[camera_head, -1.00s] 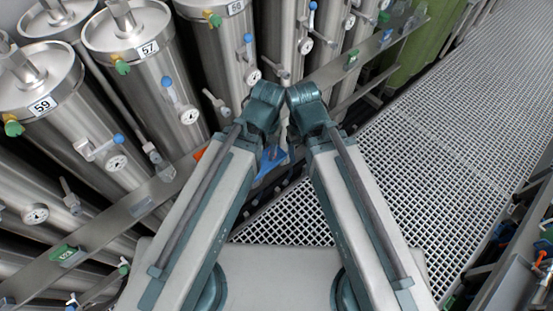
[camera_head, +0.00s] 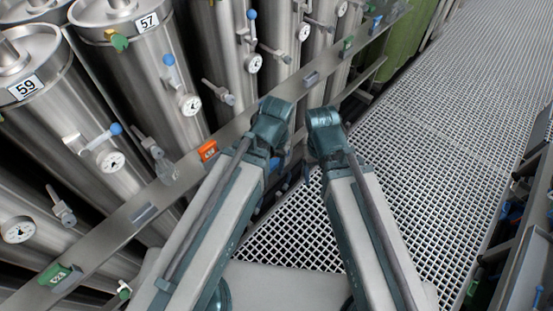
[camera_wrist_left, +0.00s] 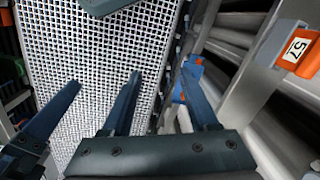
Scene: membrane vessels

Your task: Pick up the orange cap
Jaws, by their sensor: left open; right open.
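The orange cap (camera_head: 208,150) is a small block with a number label, seated on the metal rail left of my left forearm in the head view. In the left wrist view it shows at the upper right (camera_wrist_left: 296,52), with the label 57. My left gripper (camera_wrist_left: 162,68) is open and empty; its two blue fingers point over the grating and the rail side, and the cap lies to their right, apart from them. A dark blue finger at the left of the wrist view appears to belong to my right gripper (camera_wrist_left: 52,112). In the head view both grippers are mostly hidden behind the arms.
Steel vessels (camera_head: 120,75) with gauges and blue-handled valves stand left and behind the rail (camera_head: 110,228). A green block (camera_head: 55,273) sits lower on the rail. A grating floor (camera_head: 430,130) is open at right. A cluttered rack (camera_head: 525,240) stands at far right.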

